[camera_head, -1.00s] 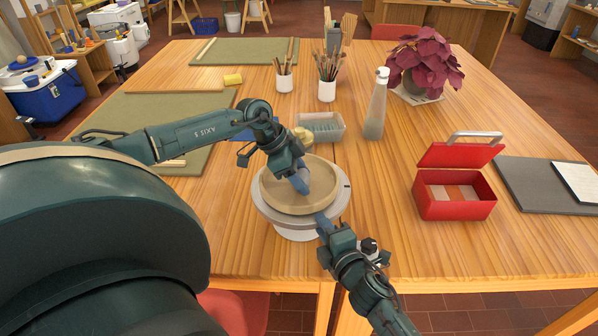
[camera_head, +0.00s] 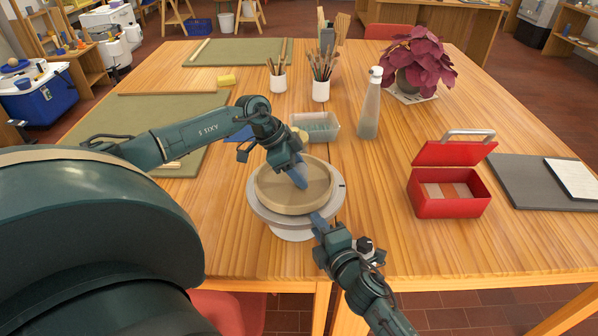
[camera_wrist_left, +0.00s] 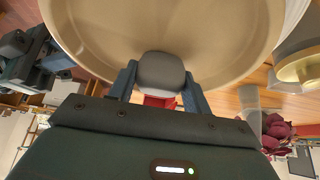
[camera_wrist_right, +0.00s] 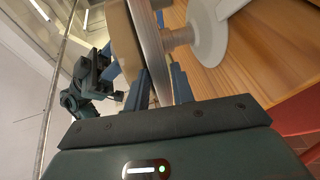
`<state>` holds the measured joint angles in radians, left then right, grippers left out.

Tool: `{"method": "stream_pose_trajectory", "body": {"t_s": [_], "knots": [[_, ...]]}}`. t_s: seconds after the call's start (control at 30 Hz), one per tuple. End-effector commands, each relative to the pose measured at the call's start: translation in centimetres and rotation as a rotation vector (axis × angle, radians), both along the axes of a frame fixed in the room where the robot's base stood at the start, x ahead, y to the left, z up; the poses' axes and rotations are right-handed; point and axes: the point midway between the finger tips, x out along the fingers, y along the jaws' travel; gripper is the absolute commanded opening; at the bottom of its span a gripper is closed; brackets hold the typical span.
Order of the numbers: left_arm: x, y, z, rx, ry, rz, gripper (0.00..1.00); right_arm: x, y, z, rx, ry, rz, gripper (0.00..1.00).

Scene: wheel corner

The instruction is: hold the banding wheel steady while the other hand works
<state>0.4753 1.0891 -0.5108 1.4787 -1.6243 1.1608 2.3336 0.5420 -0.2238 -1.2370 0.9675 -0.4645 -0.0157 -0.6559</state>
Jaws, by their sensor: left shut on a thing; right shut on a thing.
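The grey banding wheel (camera_head: 322,222) stands at the table's front edge on its foot, with a wide tan clay dish (camera_head: 285,207) on top. My right gripper (camera_head: 318,222) is shut on the wheel head's rim at the front right. In the right wrist view the wheel's edge (camera_wrist_right: 150,45) passes between its fingers. My left gripper (camera_head: 299,178) points down into the dish. It is shut on a rounded grey piece (camera_wrist_left: 160,72), which the left wrist view shows in front of the dish wall. Whether that piece touches the clay, I cannot tell.
An open red toolbox (camera_head: 450,190) is to the right, and a potted plant (camera_head: 420,65) farther back. The table between wheel and toolbox is clear.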

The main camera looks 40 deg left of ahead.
Motion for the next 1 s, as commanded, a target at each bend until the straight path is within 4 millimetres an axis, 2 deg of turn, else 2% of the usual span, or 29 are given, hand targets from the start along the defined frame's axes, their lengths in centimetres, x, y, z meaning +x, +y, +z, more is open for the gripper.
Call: {"method": "stream_pose_trajectory", "body": {"t_s": [0.03,0.63,1.0], "knots": [[-0.1,0.1,-0.4,0.004,0.006,0.0,0.23,-0.1,-0.5,-1.1,-0.018,0.006,-0.005,0.0],[-0.2,1.5,-0.2,0.006,0.008,0.0,0.23,-0.1,-0.5,-1.1,-0.018,0.006,-0.005,0.0],[-0.9,2.3,0.0,0.005,0.007,0.001,0.23,-0.1,-0.5,-1.1,-0.018,0.006,-0.005,0.0]]}}
